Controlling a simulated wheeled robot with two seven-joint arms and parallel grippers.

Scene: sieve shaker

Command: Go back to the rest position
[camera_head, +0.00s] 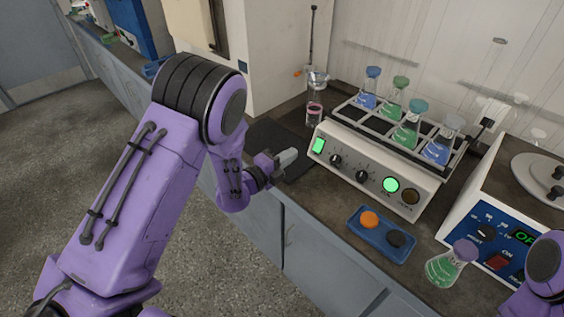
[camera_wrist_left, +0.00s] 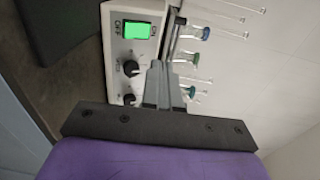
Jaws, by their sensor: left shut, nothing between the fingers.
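My left gripper (camera_head: 287,158) is shut and empty at the front edge of the bench, left of the shaker (camera_head: 375,170). In the left wrist view the left gripper (camera_wrist_left: 160,68) has its fingers together, with the shaker's front panel (camera_wrist_left: 117,64) beyond them. The shaker has a lit green switch, black knobs and a lit green round button. Its rack holds several flasks with blue and green liquid and coloured caps. A purple part of my right arm (camera_head: 545,260) shows at the lower right; the right gripper is not visible.
A blue tray (camera_head: 381,235) with an orange and a black round piece lies before the shaker. A capped flask of green liquid (camera_head: 444,267) stands near a blue-panelled device (camera_head: 490,238) at the right. A clear vessel with pink liquid (camera_head: 314,114) stands behind. The floor at left is clear.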

